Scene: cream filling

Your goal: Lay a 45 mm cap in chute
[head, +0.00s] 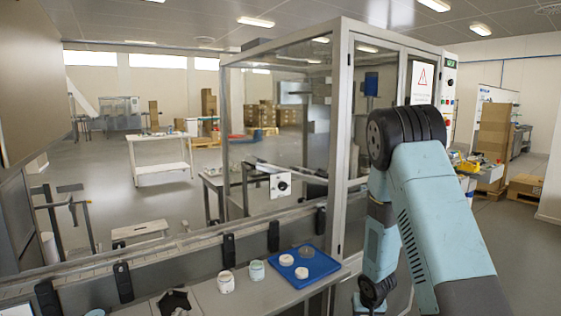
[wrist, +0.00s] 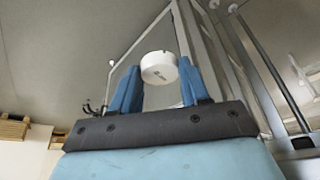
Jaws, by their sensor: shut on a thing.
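My gripper (wrist: 159,72) shows in the wrist view with its two blue fingers closed on a white round cap (wrist: 160,66). In the head view my arm fills the right side, and I cannot make out the fingers or the held cap there. Two pale caps, one (head: 286,260) and another (head: 302,273), lie on a blue tray (head: 325,265), with a grey round piece (head: 306,252) behind them. I cannot clearly identify the chute.
Two small jars, one (head: 226,282) and another (head: 257,270), stand left of the tray on the ledge. A conveyor rail (head: 190,243) with black clamps runs behind them. A glazed, metal-framed enclosure (head: 340,130) stands close beside my arm.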

